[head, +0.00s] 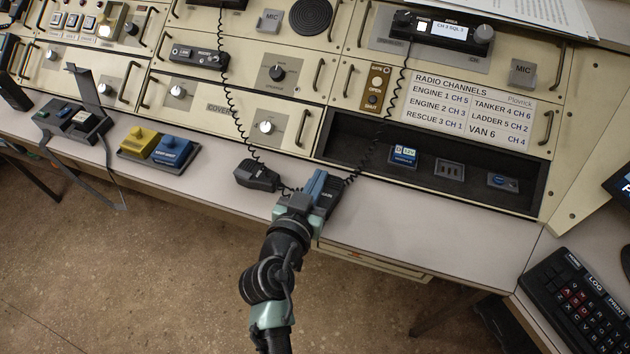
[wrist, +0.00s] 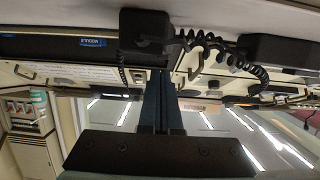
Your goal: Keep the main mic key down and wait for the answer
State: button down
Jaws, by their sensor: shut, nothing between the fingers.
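The right-hand hand mic (head: 328,194) is black with a pale label I read doubtfully as "MAIN", and lies at the desk's front edge. Its coiled cord runs up to the lit radio (head: 447,28), whose display seems to read "CH 3 SQL 3". My gripper (head: 316,181) is shut and empty, its blue fingers over or right beside this mic. In the wrist view the shut fingers (wrist: 164,78) point toward the black mic (wrist: 146,27). I cannot tell whether they touch it or whether its key is down; the arm partly hides it.
A second black mic (head: 257,176) lies just left, on its own coiled cord. Further left are a yellow and blue pedal unit (head: 158,149) and a grey stand (head: 75,121). An open dark bay (head: 430,172) is behind right.

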jog(key=r+v, duration=0.1)
jog(key=v, duration=0.9)
jog(key=shift+r, duration=0.4)
jog(key=w+d+r+t+y, duration=0.1)
jog(key=w+r+t, duration=0.2)
jog(key=r, duration=1)
jog(key=w+d+r+t, duration=0.1)
jog(key=w+r+t, duration=0.2)
jog(key=r, duration=1.1)
jog(key=s+r+n+t+y, duration=0.2)
jog(key=s+r+t, duration=0.3)
jog(key=r, duration=0.7)
jog(key=s+r+n+t+y, duration=0.15)
jog(key=s+r, duration=0.45)
jog(key=r, duration=0.6)
notch_tip(320, 180, up, 16)
jog(key=p, duration=1.5)
jog(key=shift+d+t, duration=0.35)
